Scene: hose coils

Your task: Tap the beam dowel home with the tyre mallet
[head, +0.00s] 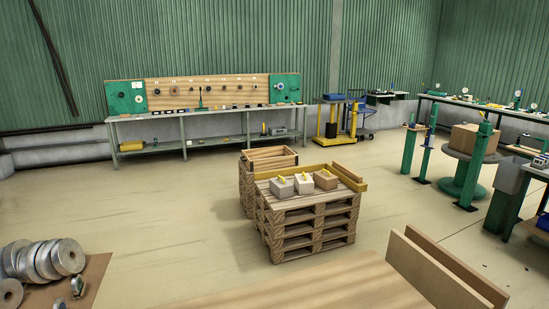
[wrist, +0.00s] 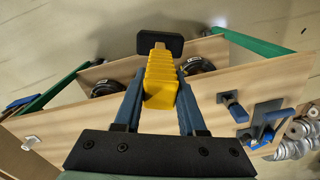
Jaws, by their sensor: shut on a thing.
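In the wrist view my gripper (wrist: 161,76) has its two blue fingers closed on the yellow ribbed handle (wrist: 160,92) of a mallet. The mallet's black head (wrist: 160,43) sticks out beyond the fingertips, above a wooden bench or board. My gripper is not in the head view. I cannot pick out the beam dowel for sure. In the head view, several blocks with small yellow pieces on top, one being the grey block (head: 282,187), stand on a pallet stack (head: 305,226); what the pieces are is too small to tell.
Under the mallet a long pale board (wrist: 70,122) crosses the wrist view, with black round parts (wrist: 198,66) behind it. Blue-handled tools (wrist: 235,108) lie at right.

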